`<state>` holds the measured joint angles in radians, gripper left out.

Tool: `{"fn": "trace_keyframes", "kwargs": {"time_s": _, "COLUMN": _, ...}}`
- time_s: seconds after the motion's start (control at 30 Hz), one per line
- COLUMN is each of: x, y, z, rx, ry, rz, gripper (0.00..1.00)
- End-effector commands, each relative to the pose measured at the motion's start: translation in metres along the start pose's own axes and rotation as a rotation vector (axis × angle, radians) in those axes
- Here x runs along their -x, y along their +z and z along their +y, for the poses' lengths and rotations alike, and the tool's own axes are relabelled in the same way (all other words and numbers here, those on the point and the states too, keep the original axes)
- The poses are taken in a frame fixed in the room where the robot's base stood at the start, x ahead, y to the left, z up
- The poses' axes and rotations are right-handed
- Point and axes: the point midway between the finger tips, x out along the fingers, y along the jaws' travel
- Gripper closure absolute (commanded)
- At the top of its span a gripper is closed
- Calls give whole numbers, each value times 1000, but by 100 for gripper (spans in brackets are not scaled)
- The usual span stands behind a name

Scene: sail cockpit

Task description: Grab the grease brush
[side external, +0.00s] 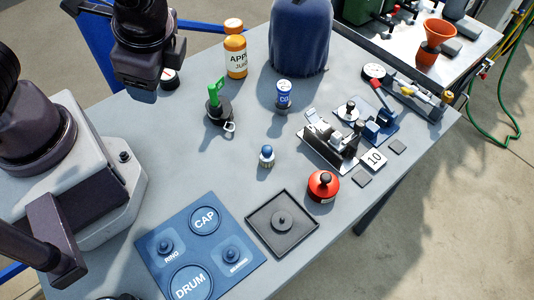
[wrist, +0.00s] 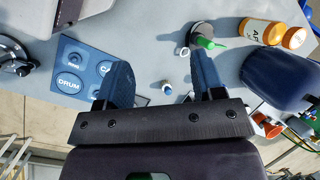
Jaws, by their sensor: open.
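I cannot tell for sure which thing is the grease brush. A small blue-topped piece with a pale lower part (side external: 266,156) stands mid-table and may be it; it also shows in the wrist view (wrist: 167,88), between the fingers in the picture. A green-handled thing (side external: 216,90) stands upright in a dark round base with a pale ring beside it; it shows beyond the right finger in the wrist view (wrist: 206,42). My gripper (side external: 146,90) is open and empty above the table's back left, apart from both; its two fingers frame the wrist view (wrist: 161,62).
A metal fixture (side external: 330,146), a red round container (side external: 323,186), a black tray (side external: 259,236) and a blue marked mat (side external: 158,276) lie around. The table's left middle is clear.

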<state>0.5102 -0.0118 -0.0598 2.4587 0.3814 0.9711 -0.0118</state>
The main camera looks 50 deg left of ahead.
Motion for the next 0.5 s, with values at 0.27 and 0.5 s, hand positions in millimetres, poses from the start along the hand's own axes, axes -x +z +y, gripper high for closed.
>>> {"fn": "trace_keyframes", "kwargs": {"time_s": 0.27, "x": -56, "y": -30, "z": 21, "rx": -692, "ry": -395, "rz": -358, "gripper": 38}}
{"fn": "trace_keyframes", "kwargs": {"time_s": 0.5, "x": -98, "y": -82, "z": 51, "rx": -1327, "ry": -839, "rz": -507, "gripper": 38}}
